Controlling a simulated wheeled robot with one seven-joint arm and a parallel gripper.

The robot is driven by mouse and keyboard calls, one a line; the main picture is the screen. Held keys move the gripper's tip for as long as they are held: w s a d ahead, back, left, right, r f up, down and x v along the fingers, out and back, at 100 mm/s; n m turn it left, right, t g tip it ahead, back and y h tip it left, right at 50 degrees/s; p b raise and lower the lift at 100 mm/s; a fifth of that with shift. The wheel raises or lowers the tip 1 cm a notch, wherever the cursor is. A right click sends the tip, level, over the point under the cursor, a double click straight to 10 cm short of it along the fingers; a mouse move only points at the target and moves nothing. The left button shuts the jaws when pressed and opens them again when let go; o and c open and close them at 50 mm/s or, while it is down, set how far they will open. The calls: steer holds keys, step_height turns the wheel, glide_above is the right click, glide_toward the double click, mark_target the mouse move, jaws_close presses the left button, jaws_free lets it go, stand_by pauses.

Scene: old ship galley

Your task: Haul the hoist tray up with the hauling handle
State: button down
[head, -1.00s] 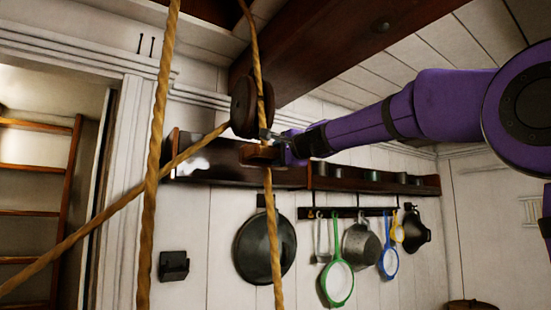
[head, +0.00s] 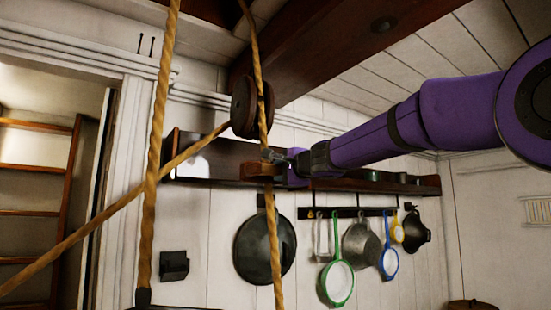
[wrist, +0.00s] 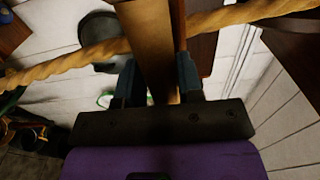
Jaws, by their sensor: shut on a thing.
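The hauling handle (head: 257,171) is a short wooden bar on the rope that hangs down past the pulley. My gripper (head: 283,160) is shut on it from the right. In the wrist view the handle (wrist: 150,40) runs between the two fingers of my gripper (wrist: 160,85), with the rope (wrist: 60,65) crossing behind. A thicker rope (head: 154,150) hangs at the left and ends in a dark fitting (head: 144,297) on a dark edge at the bottom of the picture. That edge may be the hoist tray; the rest is out of view.
A round wooden pulley block (head: 243,107) hangs just above the handle. Behind are a wall shelf (head: 340,185), a large pan (head: 265,247) and a rail of hanging utensils (head: 350,212). A heavy beam (head: 350,40) crosses overhead. A slanting rope (head: 90,230) runs to the lower left.

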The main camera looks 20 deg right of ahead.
step_height(320, 180, down, 17)
steer(key=s+d, duration=0.1)
steer(key=shift+d+f, duration=0.15)
steer(key=shift+d, duration=0.1)
steer(key=shift+f, duration=0.1)
stand_by(0.3)
step_height(320, 180, down, 22)
steer(key=s+d, duration=0.1)
steer(key=d, duration=0.1)
steer(key=shift+s+r, duration=0.2)
steer(key=shift+r, duration=0.05)
stand_by(0.3)
step_height(320, 180, down, 22)
steer(key=s+d, duration=0.1)
steer(key=d, duration=0.1)
stand_by(0.5)
steer(key=shift+s, duration=0.1)
step_height(320, 180, down, 22)
steer(key=s+d, duration=0.1)
steer(key=shift+s+d+r, duration=0.15)
steer(key=shift+d+r, duration=0.05)
steer(key=shift+d, duration=0.2)
steer(key=shift+f, duration=0.1)
